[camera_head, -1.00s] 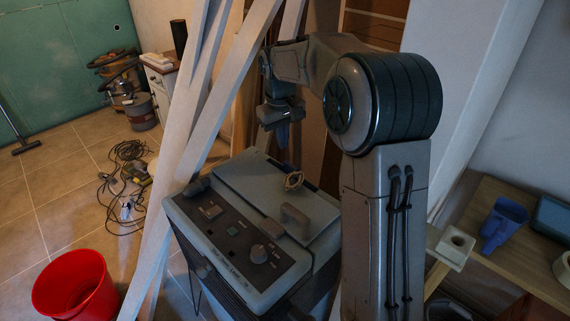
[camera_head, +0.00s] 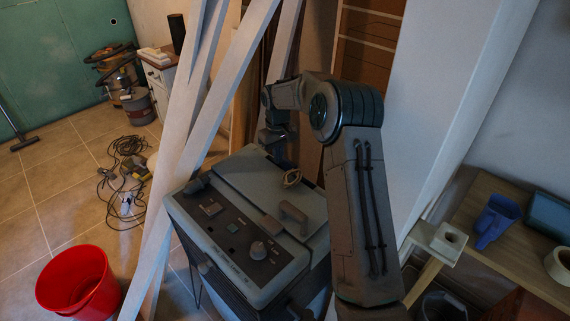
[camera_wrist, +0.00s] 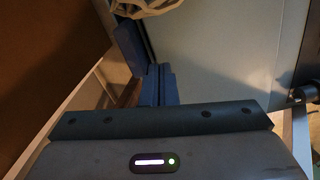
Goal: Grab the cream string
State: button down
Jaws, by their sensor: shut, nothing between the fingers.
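Long white planks (camera_head: 200,120) lean just left of the machine. A raised handle (camera_head: 287,213) stands on the lid. A red bucket (camera_head: 78,283) is on the floor at left. A wooden bench (camera_head: 500,255) with a blue jug (camera_head: 495,222) stands at right.

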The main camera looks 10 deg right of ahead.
aim_at(292, 178)
notch_tip(292, 178, down, 2)
jog(key=s, duration=0.1)
jog(key=s+p, duration=0.1)
jog(key=d, duration=0.1)
jog(key=shift+s+r, duration=0.25)
jog(key=shift+s, duration=0.15)
jog(key=shift+s+d+f+p, duration=0.1)
jog(key=shift+s+d+p, duration=0.2)
jog(key=shift+s, duration=0.2)
jog(key=shift+a, duration=0.1)
